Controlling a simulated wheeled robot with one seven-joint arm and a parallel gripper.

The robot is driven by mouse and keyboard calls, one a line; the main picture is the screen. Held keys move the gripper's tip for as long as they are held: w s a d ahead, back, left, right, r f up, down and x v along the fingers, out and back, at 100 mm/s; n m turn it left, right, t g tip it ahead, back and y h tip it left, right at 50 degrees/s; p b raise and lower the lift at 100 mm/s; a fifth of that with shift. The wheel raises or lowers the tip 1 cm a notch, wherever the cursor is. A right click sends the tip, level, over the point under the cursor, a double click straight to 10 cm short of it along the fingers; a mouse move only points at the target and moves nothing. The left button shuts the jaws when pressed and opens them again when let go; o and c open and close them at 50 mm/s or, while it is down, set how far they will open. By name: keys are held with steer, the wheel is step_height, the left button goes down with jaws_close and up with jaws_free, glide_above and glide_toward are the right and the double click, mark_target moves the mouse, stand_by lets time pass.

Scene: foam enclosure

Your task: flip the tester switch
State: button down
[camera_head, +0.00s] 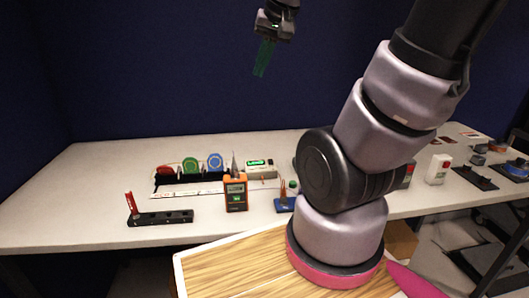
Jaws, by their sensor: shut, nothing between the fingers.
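An orange handheld device (236,193) with a dark face and a small green display stands upright on the white table; it looks like a tester. Its switch is too small to make out. A black base with a raised red lever (132,204) lies to its left, near the table's front edge. I cannot tell which of these carries the tester switch. My gripper (260,73) hangs at the top of the view, its teal fingers shut and empty, pointing down. It is well above the table and apart from everything on it.
Red, green and blue round items (190,165) stand in a black holder behind. A pale box with a green display (261,169) and a small blue stand (284,204) are near the orange device. My arm hides the table's middle. The table's left end (85,190) is clear.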

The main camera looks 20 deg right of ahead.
steer(key=w+d+f+g+h, duration=0.15)
steer(key=w+d+f, duration=0.25)
steer(key=w+f, duration=0.4)
steer(key=g, duration=0.2)
glide_toward(270, 159)
steer(key=shift+n+h, duration=0.25)
steer(key=shift+n, duration=0.15)
steer(key=x, duration=0.7)
steer(key=shift+s+a, duration=0.1)
steer(key=shift+a, duration=0.1)
steer(key=shift+r, duration=0.1)
